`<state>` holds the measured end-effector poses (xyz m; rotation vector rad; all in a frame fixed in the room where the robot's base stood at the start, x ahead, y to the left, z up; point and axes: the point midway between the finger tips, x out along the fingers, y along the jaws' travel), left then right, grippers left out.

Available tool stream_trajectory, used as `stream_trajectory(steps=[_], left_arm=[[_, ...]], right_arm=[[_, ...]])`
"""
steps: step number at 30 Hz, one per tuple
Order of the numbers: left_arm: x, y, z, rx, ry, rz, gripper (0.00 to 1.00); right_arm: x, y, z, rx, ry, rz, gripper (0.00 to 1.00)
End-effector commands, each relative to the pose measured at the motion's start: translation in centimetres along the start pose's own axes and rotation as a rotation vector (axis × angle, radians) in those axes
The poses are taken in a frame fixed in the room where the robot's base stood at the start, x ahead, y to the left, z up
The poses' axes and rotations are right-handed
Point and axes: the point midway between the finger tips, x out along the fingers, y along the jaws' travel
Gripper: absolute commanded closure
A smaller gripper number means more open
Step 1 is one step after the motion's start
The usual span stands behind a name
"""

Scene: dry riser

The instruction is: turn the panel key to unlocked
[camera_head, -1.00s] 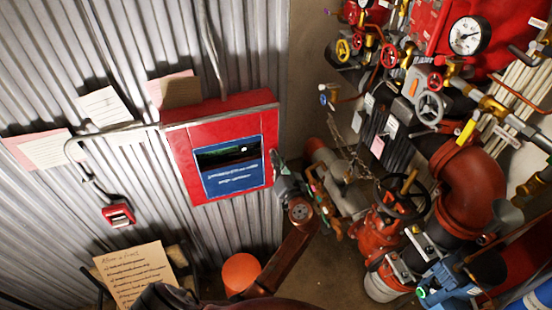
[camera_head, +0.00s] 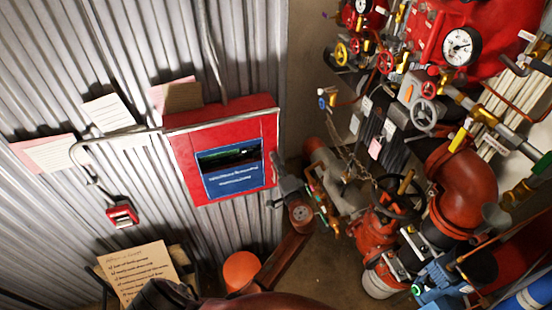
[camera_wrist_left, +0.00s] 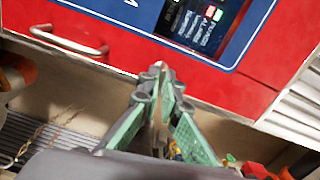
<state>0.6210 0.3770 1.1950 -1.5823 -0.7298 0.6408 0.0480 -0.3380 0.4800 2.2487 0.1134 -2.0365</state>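The red panel box (camera_head: 182,170) hangs on the corrugated wall, with a dark screen on a blue plate (camera_head: 235,180). In the left wrist view its red front (camera_wrist_left: 120,55) fills the top, with lit indicators and a silver bar handle (camera_wrist_left: 70,40). My left gripper (camera_head: 279,182) is at the panel's right edge in the head view. In the wrist view its green-padded fingers (camera_wrist_left: 159,72) come together at the tips, in front of the panel's edge. I see no key clearly; fingers may hide it. My right gripper is not in view.
Red pipes (camera_head: 465,175), a valve wheel (camera_head: 405,195) and gauges (camera_head: 460,47) crowd the right side. A small red box (camera_head: 122,214) and paper notes (camera_head: 108,113) are on the wall. A handwritten sheet (camera_head: 138,270) and an orange cylinder (camera_head: 241,270) are below.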

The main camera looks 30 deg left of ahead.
Motion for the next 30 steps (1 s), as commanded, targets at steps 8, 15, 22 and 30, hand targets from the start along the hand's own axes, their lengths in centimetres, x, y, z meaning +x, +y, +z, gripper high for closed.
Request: stream_trajectory(steps=[8,15,22,30], left_arm=[[0.03,-0.01,0.05,0.113,-0.001,0.000,1.00],[0.03,0.04,0.04,0.145,0.000,0.000,1.00],[0.03,0.06,0.04,0.147,0.000,0.000,1.00],[0.03,0.05,0.03,0.146,0.000,0.000,0.86]], right_arm=[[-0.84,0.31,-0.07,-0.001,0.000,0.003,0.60],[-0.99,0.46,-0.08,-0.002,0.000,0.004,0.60],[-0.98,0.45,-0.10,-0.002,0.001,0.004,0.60],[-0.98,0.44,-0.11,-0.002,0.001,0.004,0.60]])
